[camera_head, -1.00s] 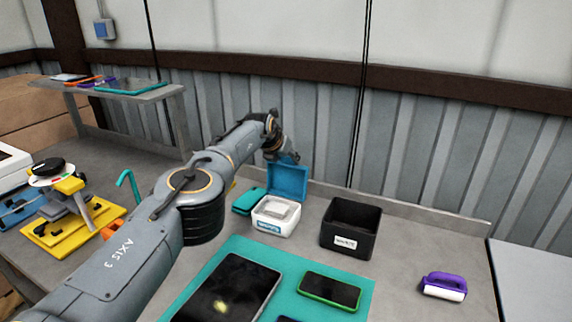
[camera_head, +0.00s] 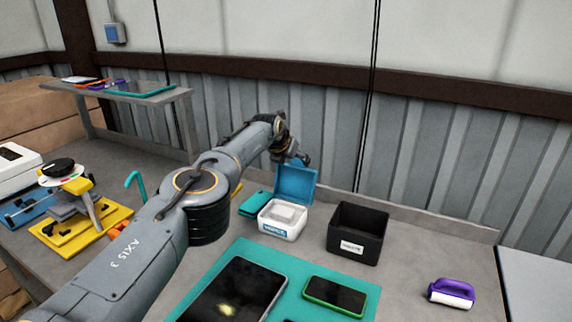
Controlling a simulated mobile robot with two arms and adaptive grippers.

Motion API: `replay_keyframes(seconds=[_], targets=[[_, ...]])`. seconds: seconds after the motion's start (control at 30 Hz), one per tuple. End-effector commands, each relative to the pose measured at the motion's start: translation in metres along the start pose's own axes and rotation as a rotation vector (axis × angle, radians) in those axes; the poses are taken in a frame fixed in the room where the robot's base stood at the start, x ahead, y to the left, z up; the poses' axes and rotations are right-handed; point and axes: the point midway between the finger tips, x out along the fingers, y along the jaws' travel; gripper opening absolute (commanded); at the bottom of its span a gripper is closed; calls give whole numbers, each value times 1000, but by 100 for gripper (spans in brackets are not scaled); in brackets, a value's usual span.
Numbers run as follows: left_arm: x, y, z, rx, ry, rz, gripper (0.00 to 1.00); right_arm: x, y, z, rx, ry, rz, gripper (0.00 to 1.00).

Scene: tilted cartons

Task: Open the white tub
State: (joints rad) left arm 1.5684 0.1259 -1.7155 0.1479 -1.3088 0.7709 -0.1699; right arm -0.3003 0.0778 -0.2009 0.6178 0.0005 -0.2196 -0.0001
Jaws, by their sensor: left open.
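The white tub (camera_head: 281,228) stands on the grey workbench, a label on its front. Its blue lid (camera_head: 297,185) stands upright at the tub's back edge, so the tub's top is uncovered. Something pale shows inside. My left gripper (camera_head: 299,160) is just behind and above the lid's top edge. It is open and small in view; its fingertips are partly hidden, and I cannot tell whether it touches the lid. My right gripper is not in view.
A black bin (camera_head: 357,233) stands right of the tub and a teal case (camera_head: 254,204) left of it. In front, a teal mat (camera_head: 262,254) holds a tablet (camera_head: 235,291) and a green-edged phone (camera_head: 335,296). A low wall runs behind.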

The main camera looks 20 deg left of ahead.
Motion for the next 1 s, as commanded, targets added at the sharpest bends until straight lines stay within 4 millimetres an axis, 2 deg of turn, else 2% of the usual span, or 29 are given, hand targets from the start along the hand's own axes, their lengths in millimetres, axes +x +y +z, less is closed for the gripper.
replay_keyframes(seconds=[0.3, 0.47, 0.63, 1.0], targets=[[-10, 1, 4, 4, -4, 1, 70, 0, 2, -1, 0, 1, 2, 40], [-16, 0, 0, 1, -1, -1, 70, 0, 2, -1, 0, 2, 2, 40], [-33, 0, 2, 2, -5, -1, 70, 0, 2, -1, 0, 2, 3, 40], [-58, 0, -24, 1, -4, -1, 70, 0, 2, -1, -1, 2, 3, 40]])
